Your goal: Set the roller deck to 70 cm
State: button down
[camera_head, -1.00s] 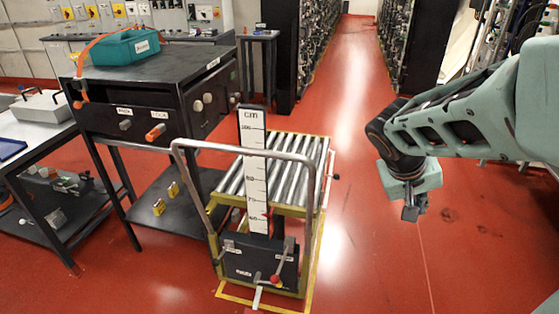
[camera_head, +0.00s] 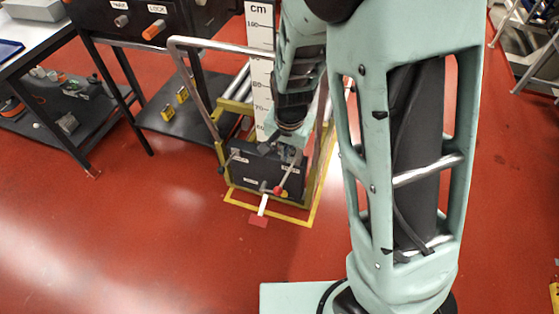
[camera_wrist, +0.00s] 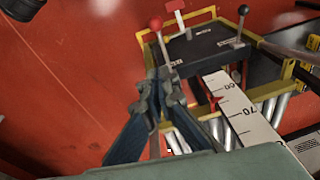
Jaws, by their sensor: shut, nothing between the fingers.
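The roller deck cart has a yellow frame (camera_head: 232,178), a black control box (camera_head: 268,168) and a white cm scale (camera_head: 260,75). In the wrist view, the scale (camera_wrist: 237,108) shows 60 and 70, with a small red pointer (camera_wrist: 214,99) beside it near 60; the exact reading is unclear. A red-knobbed lever (camera_wrist: 156,24) and a black-knobbed lever (camera_wrist: 243,11) stand on the box (camera_wrist: 205,45). A red pedal (camera_wrist: 174,6) is beyond them. My gripper (camera_wrist: 162,76) is shut and empty, apart from the levers. In the head view, it (camera_head: 267,147) overlaps the box top.
The cart's bent handrail (camera_head: 205,42) runs around the scale. Red floor in front is clear.

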jog(key=shift+a+f, duration=0.15)
jog(key=shift+a, duration=0.1)
jog(key=b, duration=0.3)
send_over(280, 187)
jog(key=w+d, duration=0.1)
jog(key=w, duration=0.1)
jog(key=s+x, duration=0.2)
jog(key=x, duration=0.7)
jog(key=f, duration=0.1)
jog(key=s+f, duration=0.1)
jog(key=f, duration=0.1)
jog(key=shift+s+a+f+b, duration=0.25)
jog(key=shift+a+f+b, duration=0.05)
jog(key=shift+f+b, duration=0.05)
jog(key=shift+s+a+f, duration=0.1)
jog(key=shift+s+f, duration=0.1)
jog(key=shift+f, duration=0.1)
jog(key=shift+f, duration=0.1)
